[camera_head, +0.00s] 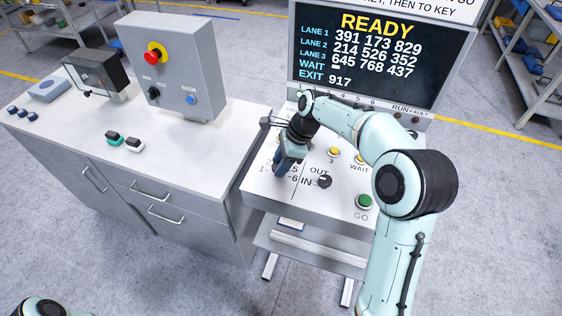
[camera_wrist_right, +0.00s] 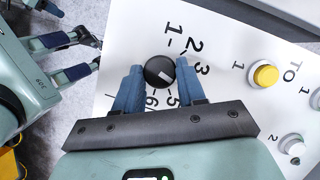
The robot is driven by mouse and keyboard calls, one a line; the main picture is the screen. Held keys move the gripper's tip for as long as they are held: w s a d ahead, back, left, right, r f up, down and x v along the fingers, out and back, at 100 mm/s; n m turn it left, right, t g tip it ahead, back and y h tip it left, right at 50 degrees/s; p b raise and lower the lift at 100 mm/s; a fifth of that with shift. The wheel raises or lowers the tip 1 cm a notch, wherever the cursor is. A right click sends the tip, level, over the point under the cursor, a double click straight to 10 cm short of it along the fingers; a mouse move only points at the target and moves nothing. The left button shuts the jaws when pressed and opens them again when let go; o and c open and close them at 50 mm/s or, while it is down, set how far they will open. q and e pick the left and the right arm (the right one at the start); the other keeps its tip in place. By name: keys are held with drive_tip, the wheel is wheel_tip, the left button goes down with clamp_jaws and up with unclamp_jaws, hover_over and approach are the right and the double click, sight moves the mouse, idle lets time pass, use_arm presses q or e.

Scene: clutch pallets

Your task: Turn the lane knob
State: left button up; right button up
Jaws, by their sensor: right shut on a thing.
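The lane knob (camera_wrist_right: 158,73) is a round black dial with a white mark, set in a ring of numbers 1 to 6 on the white panel. Which number the mark points to is hard to tell. My right gripper (camera_wrist_right: 161,86) has one blue finger on each side of the knob and is shut on it. In the head view my right gripper (camera_head: 284,163) reaches down onto the panel's left part and hides the knob. My left gripper does not show clearly in either view.
A black OUT/IN knob (camera_head: 324,181) sits right of the gripper. The panel also carries a green GO button (camera_head: 364,202) and yellow buttons (camera_head: 334,152). A screen (camera_head: 375,55) reading READY stands behind. A cabinet (camera_head: 200,160) with a grey control box (camera_head: 172,65) is at left.

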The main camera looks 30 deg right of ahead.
drive_tip(key=shift+w+r+n+g+p, duration=0.15)
drive_tip(key=shift+n+g+p, duration=0.5)
drive_tip(key=shift+n, duration=0.55)
drive_tip(key=shift+w+n+p, duration=0.1)
drive_tip(key=shift+n+p, duration=0.2)
drive_tip(key=shift+n, duration=0.6)
drive_tip(key=n+g, duration=0.2)
drive_tip(key=n, duration=0.3)
drive_tip(key=shift+w, duration=0.1)
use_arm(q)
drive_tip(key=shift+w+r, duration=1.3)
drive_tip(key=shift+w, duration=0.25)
use_arm(e)
drive_tip(key=shift+w+a+n+g+h, duration=0.1)
drive_tip(key=shift+n+g+h, duration=0.3)
drive_tip(key=shift+n, duration=0.85)
drive_tip(key=shift+n+g+h, duration=0.2)
drive_tip(key=shift+n+g, duration=0.25)
drive_tip(key=shift+n, duration=0.8)
drive_tip(key=o, duration=1)
drive_tip(key=shift+o, duration=0.2)
